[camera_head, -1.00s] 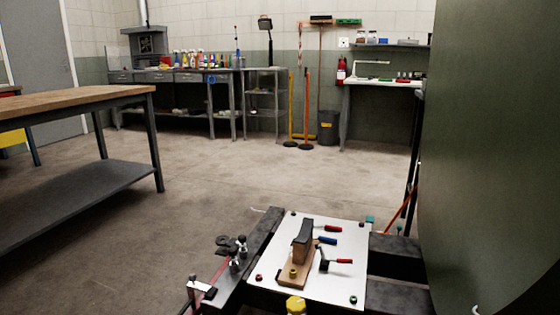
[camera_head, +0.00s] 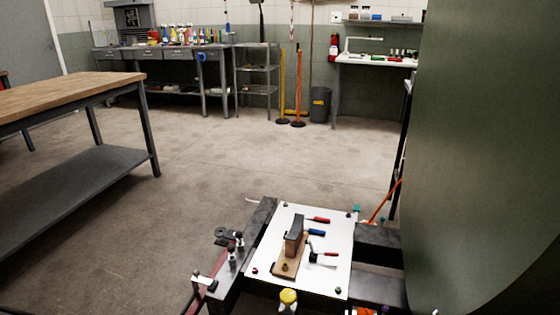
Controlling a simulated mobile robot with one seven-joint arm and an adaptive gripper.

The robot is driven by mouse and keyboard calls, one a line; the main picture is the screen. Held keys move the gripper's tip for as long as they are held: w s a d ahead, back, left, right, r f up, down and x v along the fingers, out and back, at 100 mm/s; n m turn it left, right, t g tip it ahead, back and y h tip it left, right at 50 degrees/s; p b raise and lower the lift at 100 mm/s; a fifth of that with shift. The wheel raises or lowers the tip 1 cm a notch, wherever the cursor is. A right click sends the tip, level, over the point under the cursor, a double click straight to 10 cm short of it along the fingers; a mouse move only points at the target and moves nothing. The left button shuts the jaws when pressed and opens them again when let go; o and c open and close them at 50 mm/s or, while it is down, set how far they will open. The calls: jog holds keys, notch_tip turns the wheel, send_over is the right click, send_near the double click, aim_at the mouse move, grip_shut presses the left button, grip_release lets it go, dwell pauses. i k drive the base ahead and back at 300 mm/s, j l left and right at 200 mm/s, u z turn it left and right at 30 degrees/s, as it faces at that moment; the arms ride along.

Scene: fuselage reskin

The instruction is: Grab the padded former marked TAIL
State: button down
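A wooden former with a dark upright pad (camera_head: 296,234) and a tan wooden base (camera_head: 288,268) stands on a white panel (camera_head: 268,262) in the lower middle of the head view. No TAIL marking can be read on it at this size, so I cannot tell whether it is the one named. Red- and blue-handled tools (camera_head: 317,232) lie just right of it on the panel. My gripper is not clearly seen in this view.
A large green curved skin (camera_head: 480,150) fills the right side. Dark rails (camera_head: 235,265) flank the panel; clamps stand on the left one. A yellow-topped item (camera_head: 288,297) is at the front edge. A wood-topped table (camera_head: 70,93) stands left. The floor beyond is clear.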

aim_at(287, 265)
jog(key=i+l, duration=0.2)
jog(key=i, duration=0.2)
jog(key=i+l, duration=0.15)
jog(key=i, duration=0.3)
